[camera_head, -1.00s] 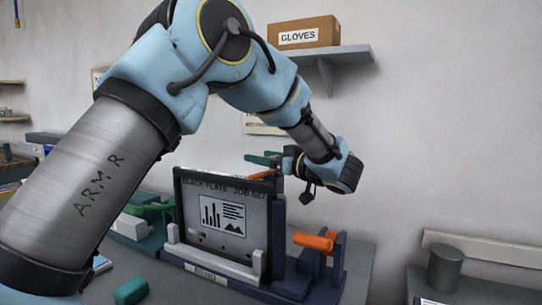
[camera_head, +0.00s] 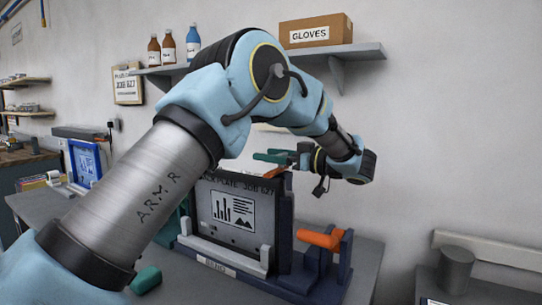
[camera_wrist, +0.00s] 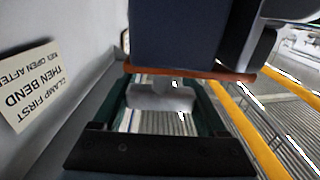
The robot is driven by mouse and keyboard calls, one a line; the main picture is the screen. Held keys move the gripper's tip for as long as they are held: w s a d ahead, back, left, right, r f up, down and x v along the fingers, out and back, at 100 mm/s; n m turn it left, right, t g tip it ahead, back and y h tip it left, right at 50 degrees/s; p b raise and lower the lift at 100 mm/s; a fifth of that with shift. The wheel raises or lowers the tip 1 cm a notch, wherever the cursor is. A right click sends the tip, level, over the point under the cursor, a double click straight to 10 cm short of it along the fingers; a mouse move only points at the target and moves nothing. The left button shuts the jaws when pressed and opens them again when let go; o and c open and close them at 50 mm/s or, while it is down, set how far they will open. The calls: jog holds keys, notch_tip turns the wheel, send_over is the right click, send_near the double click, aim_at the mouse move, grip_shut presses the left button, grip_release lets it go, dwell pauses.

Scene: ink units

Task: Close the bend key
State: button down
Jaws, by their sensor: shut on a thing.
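My gripper (camera_head: 285,159) is at the top right of the bending unit, just above the upper edge of the dark plate (camera_head: 233,208) marked JOB 627. In the wrist view its two green fingers (camera_wrist: 163,88) stand on either side of a pale grey piece (camera_wrist: 165,97) and are shut on it. I cannot tell for sure whether that piece is the bend key. An orange-brown bar (camera_wrist: 190,72) crosses at the fingertips, in front of a navy block (camera_wrist: 190,35). A thick orange handle (camera_head: 320,239) sits on the navy frame (camera_head: 335,268) right of the plate.
A sign (camera_wrist: 30,85) in the wrist view reads CLAMP FIRST THEN BEND. A grey cylinder (camera_head: 455,268) stands on the right counter. A green piece (camera_head: 146,280) lies at front left.

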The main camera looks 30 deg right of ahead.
jog(key=shift+r, duration=0.1)
grip_release()
jog(key=b+v, duration=0.4)
jog(key=v, duration=0.6)
jog(key=shift+s+d, duration=0.2)
jog(key=shift+s, duration=0.15)
